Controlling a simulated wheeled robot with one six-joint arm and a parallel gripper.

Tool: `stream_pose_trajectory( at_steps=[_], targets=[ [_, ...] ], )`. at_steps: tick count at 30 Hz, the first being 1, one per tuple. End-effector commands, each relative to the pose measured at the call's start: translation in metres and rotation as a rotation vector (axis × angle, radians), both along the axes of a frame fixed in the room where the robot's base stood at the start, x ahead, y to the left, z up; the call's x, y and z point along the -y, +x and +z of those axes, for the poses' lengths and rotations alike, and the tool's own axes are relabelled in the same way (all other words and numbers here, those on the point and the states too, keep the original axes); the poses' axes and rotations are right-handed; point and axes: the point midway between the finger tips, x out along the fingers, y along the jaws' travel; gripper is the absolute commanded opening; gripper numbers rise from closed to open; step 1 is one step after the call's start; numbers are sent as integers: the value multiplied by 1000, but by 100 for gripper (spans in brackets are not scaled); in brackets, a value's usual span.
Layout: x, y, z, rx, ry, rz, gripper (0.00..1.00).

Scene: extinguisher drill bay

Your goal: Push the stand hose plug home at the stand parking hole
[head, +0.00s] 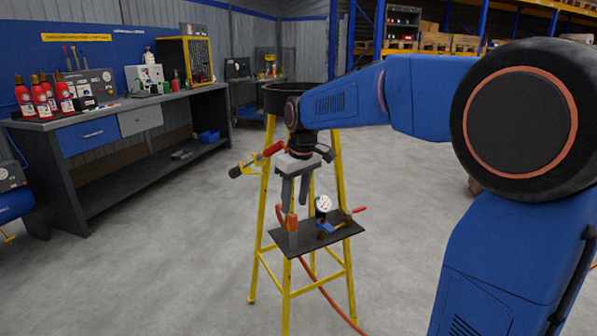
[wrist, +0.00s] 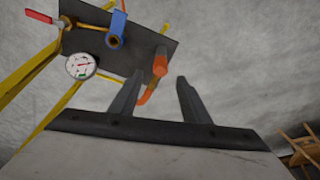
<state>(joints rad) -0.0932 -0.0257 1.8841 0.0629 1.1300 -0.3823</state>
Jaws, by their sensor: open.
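The yellow-legged stand (head: 261,225) carries a dark plate (head: 320,234). An orange plug-like piece (head: 292,221) stands upright near the plate's left edge, with a curved orange hose part beside it. In the wrist view the orange piece (wrist: 160,62) shows between and beyond my fingertips. My gripper (head: 294,206) points down just above it, open, with nothing held. I cannot tell whether the fingers touch it. A blue fitting with a brass ring (wrist: 113,40) sits on the plate nearby. The parking hole cannot be made out, nor how deep the plug sits.
A round white gauge (head: 323,205) and a red-handled brass valve (wrist: 42,17) stand close by on the plate. An orange hose (head: 326,291) runs down to the floor. A workbench (head: 120,105) with red extinguishers (head: 45,97) stands at left. The floor around is mostly clear.

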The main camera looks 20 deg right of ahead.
Motion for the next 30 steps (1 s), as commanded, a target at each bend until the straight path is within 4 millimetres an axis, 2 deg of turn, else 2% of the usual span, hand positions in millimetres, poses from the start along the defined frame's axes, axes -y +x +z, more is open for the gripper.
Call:
stream_pose_trajectory(
  at_steps=[9,15,19,25,28,30],
  targets=[
    [4,-9,63,2,0,0,43],
    [6,-13,90,0,0,0,43],
    [7,-15,100,-1,0,0,43],
    [8,-18,104,1,0,-3,43],
    [11,-31,102,9,1,-19,43],
    [15,-46,100,21,1,-38,43]
  ],
)
